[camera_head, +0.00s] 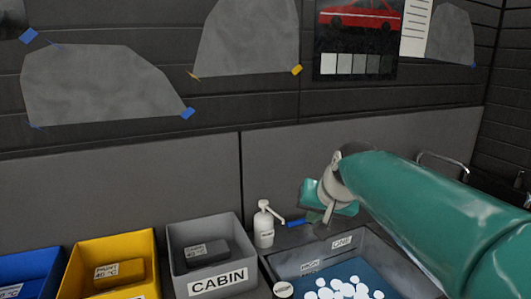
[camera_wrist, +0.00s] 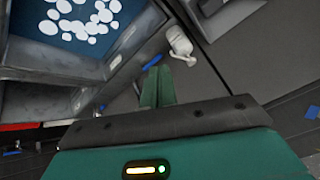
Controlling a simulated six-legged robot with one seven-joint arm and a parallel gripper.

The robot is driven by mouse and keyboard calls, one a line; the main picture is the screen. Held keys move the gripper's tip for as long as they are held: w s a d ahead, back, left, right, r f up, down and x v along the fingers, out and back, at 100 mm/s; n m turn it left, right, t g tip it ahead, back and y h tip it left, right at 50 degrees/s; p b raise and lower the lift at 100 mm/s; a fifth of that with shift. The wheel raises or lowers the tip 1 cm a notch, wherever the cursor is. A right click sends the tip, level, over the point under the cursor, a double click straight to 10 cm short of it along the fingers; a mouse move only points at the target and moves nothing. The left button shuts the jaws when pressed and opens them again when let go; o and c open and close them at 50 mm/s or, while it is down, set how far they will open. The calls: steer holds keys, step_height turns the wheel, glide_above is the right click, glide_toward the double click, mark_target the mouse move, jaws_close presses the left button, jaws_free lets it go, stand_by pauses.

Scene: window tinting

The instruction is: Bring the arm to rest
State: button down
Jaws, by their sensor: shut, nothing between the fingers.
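My teal arm reaches in from the right in the head view, and my gripper (camera_head: 318,214) is at its end, above the back edge of the large grey bin. In the wrist view my gripper (camera_wrist: 158,84) shows two green fingers lying together, shut with nothing between them. A white pump bottle (camera_head: 264,226) stands left of the gripper, apart from it; it also shows in the wrist view (camera_wrist: 181,43). A small blue item (camera_head: 298,223) lies near the fingertips; whether they touch cannot be told.
The large grey bin (camera_head: 372,243) holds several white discs on a blue bottom. Left of it stand a grey bin labelled CABIN (camera_head: 216,283), a yellow bin (camera_head: 112,245) and a blue bin (camera_head: 38,262). A dark wall with grey film pieces (camera_head: 95,85) rises behind.

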steer(key=s+d+f, duration=0.1)
steer(key=s+f, duration=0.2)
steer(key=s, duration=0.4)
steer(key=s+d+f+n+h, duration=0.1)
steer(key=s+f, duration=0.3)
steer(key=s, duration=0.4)
steer(key=s+d+f+g+h, duration=0.1)
steer(key=s+d+f, duration=0.2)
steer(key=s, duration=0.5)
steer(key=shift+f+n, duration=0.2)
steer(key=shift+n, duration=0.1)
